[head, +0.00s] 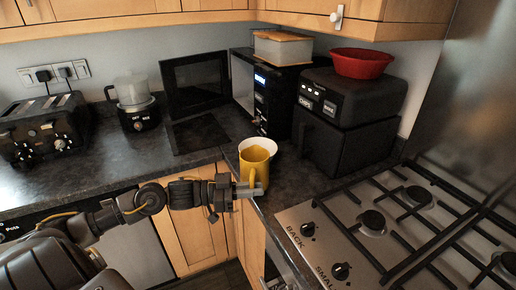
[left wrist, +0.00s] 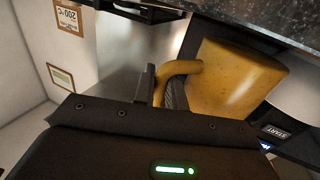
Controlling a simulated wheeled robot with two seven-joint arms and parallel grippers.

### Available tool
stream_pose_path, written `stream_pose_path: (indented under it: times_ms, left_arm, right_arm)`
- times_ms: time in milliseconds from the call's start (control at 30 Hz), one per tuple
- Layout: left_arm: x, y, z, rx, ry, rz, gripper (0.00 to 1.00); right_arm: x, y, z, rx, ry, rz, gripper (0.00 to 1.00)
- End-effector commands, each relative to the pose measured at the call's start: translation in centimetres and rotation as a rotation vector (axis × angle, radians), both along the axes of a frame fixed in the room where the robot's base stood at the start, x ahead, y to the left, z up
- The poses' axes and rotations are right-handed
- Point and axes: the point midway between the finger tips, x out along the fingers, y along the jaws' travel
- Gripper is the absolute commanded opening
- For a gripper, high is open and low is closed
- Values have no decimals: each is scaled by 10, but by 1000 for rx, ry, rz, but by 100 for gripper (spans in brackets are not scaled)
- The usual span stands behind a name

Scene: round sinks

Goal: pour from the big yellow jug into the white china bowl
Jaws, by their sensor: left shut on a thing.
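The big yellow jug (head: 254,169) is near the counter's front corner, looking close to upright in the head view. My left gripper (head: 247,190) is shut on its handle, which shows in the left wrist view (left wrist: 178,71) beside a dark finger; the jug's body (left wrist: 235,80) fills the right of that view. The white china bowl (head: 262,143) is just behind the jug, mostly hidden by it; only its rim and upper side show. I cannot tell whether jug and bowl touch. The jug's contents cannot be made out. My right gripper is in neither view.
A gas hob (head: 385,225) lies to the right. A black air fryer (head: 345,125) with a red bowl (head: 361,63) on top stands behind right. An open microwave (head: 196,84), a blender (head: 135,98) and a toaster (head: 42,130) stand to the left. The counter left of the jug is clear.

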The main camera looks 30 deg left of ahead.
Motion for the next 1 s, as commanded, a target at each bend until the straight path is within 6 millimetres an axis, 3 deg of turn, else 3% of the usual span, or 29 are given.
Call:
stream_pose_path:
  times_ms: [333, 1000]
  left_arm:
    - [7, 4, 22, -73, 124, 0, 0]
    - [32, 18, 86, -239, 417, 1, 0]
  right_arm:
    - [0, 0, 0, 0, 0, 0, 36]
    - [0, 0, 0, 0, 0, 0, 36]
